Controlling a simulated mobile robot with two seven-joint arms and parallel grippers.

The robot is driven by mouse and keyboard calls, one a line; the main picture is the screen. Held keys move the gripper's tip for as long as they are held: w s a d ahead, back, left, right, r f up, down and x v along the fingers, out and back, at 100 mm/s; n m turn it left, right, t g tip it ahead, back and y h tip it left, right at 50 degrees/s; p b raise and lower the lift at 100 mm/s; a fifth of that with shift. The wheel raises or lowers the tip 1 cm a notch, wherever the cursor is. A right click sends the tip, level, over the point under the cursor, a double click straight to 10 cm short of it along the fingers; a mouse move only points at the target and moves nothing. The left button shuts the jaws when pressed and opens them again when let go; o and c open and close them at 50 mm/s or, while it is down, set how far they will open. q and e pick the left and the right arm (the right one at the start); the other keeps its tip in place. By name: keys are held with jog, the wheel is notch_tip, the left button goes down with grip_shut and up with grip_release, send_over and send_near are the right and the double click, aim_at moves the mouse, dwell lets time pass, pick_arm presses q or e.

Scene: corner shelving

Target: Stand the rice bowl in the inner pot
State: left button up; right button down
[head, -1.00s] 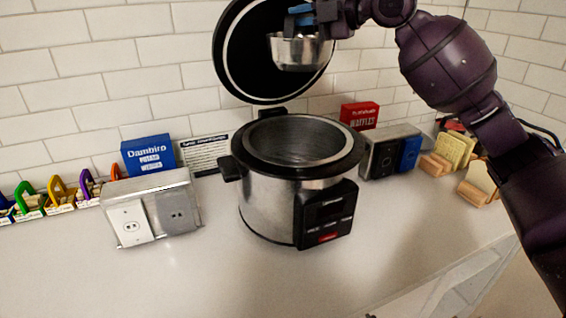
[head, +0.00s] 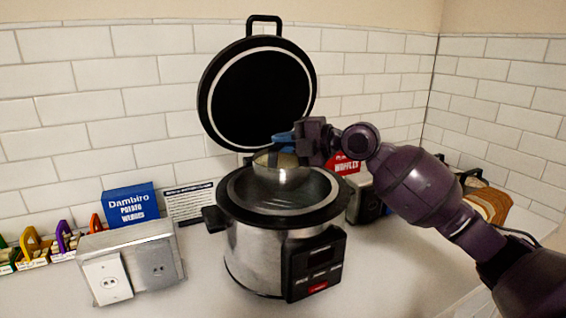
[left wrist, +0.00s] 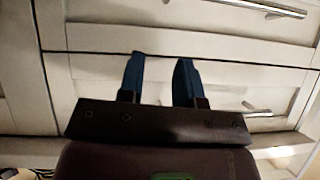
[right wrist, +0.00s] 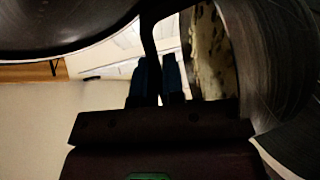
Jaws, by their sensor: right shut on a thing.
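The metal rice bowl (head: 281,176) is in the head view, over the mouth of the inner pot (head: 318,188), its lower part overlapping the opening. I cannot tell whether it touches the pot. Something pale shows inside it. My right gripper (head: 284,143) is shut on the bowl's rim from above. In the right wrist view the right fingers (right wrist: 158,78) close on a thin dark wall. The inner pot sits in the cooker (head: 255,255). My left gripper (left wrist: 158,78) is open and empty, in front of drawer fronts.
The cooker's round lid (head: 258,95) stands open behind the pot. A metal outlet box (head: 130,268) and a blue Dambiro box (head: 130,205) stand at left. A red waffles box (head: 342,166) is behind my right arm. The counter in front of the cooker is clear.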

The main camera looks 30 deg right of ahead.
aim_at(283, 160)
jog(key=shift+f, duration=2.15)
jog(key=shift+f+b, duration=0.35)
jog(key=shift+f, duration=0.1)
jog(key=shift+f+b, duration=0.2)
jog(key=shift+b, duration=0.1)
